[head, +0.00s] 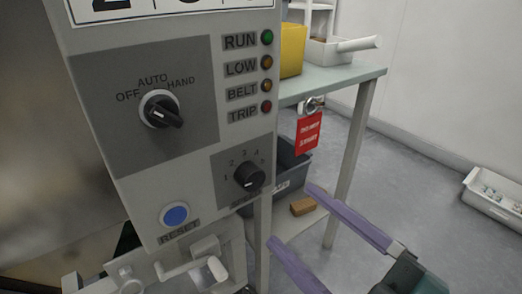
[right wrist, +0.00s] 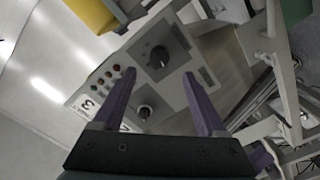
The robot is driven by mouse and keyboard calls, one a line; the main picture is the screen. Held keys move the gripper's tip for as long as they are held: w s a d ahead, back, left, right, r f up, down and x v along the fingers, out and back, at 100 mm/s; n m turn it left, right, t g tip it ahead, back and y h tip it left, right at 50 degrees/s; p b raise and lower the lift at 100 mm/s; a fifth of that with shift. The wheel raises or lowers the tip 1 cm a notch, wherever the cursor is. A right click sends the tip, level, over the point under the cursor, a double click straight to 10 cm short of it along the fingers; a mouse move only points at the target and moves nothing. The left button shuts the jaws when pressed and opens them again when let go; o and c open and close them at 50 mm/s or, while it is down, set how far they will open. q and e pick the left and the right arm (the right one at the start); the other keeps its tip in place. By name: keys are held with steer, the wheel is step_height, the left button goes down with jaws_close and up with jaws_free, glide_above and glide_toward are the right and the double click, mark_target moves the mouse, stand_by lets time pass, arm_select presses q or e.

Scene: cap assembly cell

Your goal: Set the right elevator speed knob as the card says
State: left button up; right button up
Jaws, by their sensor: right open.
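The speed knob (head: 249,177) is black and round, on a grey plate at the panel's lower right, with a scale of numbers from 1 to 5 above it. I cannot make out its pointer setting. In the right wrist view the speed knob (right wrist: 158,57) shows just beyond and between my fingertips. My right gripper (head: 292,215) has purple fingers, is open and empty, and sits right of and a little below the knob, apart from it in the head view. It also shows in the right wrist view (right wrist: 160,75). No setting card is readable. My left gripper is not in view.
An OFF-AUTO-HAND selector (head: 161,109) points toward the lower right. A blue reset button (head: 175,215) and indicator lamps (head: 267,63) share the panel; the green one looks brightest. A red tag (head: 308,133) hangs at the table (head: 352,76), which holds a yellow bin (head: 292,48).

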mark_target(256, 182)
steer(key=b+x, duration=0.2)
steer(key=x, duration=0.6)
jaws_close()
stand_by(0.4)
